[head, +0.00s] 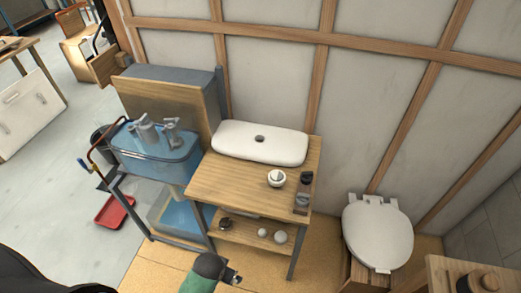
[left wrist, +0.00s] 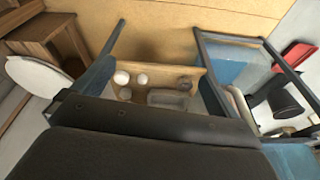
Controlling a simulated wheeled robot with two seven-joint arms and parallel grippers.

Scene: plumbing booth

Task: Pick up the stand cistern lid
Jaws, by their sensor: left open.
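The stand cistern lid (head: 260,142) is a white, rounded slab with a small dark hole in its middle. It lies flat on the back of the wooden stand (head: 228,182) in the head view. My left gripper (head: 236,277) shows small at the bottom of the head view, low in front of the stand and well apart from the lid. It is open and no object shows in it. The left wrist view looks upside down at the stand's lower shelf (left wrist: 160,74), partly behind dark parts. The lid does not show there. My right gripper is not in view.
A white cup-like piece (head: 276,178) and dark fittings (head: 303,194) stand on the stand's front right. A blue tank (head: 158,158) adjoins it on the left. A toilet (head: 378,232) stands on the right. Several small items sit on the lower shelf. A red tray (head: 114,211) lies on the floor.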

